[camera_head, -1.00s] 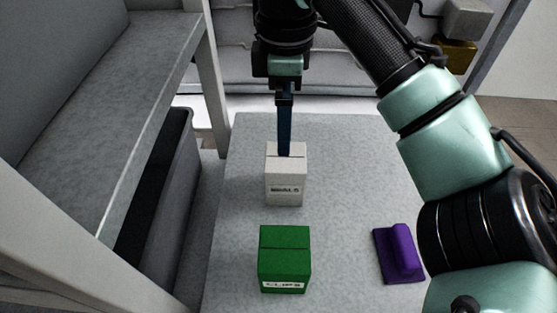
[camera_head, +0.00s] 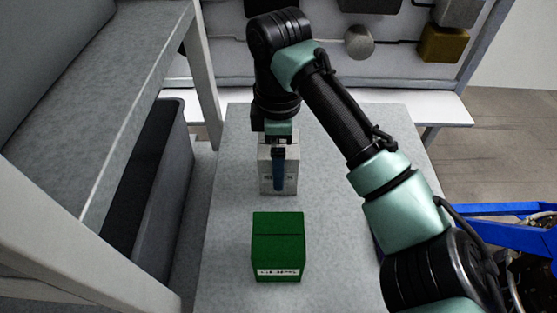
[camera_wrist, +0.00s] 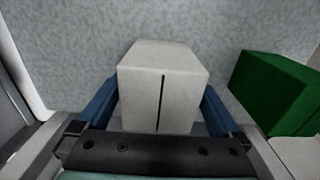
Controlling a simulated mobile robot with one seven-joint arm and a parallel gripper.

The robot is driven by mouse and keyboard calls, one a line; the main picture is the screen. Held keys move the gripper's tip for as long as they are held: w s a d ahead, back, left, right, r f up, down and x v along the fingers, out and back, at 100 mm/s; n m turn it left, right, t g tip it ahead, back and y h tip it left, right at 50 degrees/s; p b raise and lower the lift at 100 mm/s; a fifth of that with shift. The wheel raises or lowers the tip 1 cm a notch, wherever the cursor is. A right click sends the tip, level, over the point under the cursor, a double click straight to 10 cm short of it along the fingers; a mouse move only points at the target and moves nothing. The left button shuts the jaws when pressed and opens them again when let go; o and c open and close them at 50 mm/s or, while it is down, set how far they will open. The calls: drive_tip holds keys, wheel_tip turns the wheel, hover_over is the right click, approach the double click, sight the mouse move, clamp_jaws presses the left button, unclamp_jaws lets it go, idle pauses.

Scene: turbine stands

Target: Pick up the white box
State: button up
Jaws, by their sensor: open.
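The white box (camera_head: 291,176) stands upright on the grey table, behind the green box in the head view. My gripper (camera_head: 278,180) is over it, pointing down, and hides part of its front and top. In the wrist view the white box (camera_wrist: 158,92) sits between the two blue fingers of my gripper (camera_wrist: 158,108), one on each side. The fingers are open. A narrow gap seems to show at the sides, but whether either finger touches the box is hard to tell.
A green box (camera_head: 278,247) stands on the table (camera_head: 225,235) in front of the white box; it also shows at the right in the wrist view (camera_wrist: 272,92). A grey bench (camera_head: 110,110) and dark bin (camera_head: 160,180) flank the table's left side. Blue framework (camera_head: 500,225) is at right.

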clamp_jaws()
idle(0.4)
drive_tip(key=shift+r, duration=0.15)
wheel_tip(320, 180, up, 10)
drive_tip(key=shift+f+p, duration=0.1)
drive_tip(key=shift+p, duration=0.55)
drive_tip(key=shift+c, duration=2.1)
unclamp_jaws()
clamp_jaws()
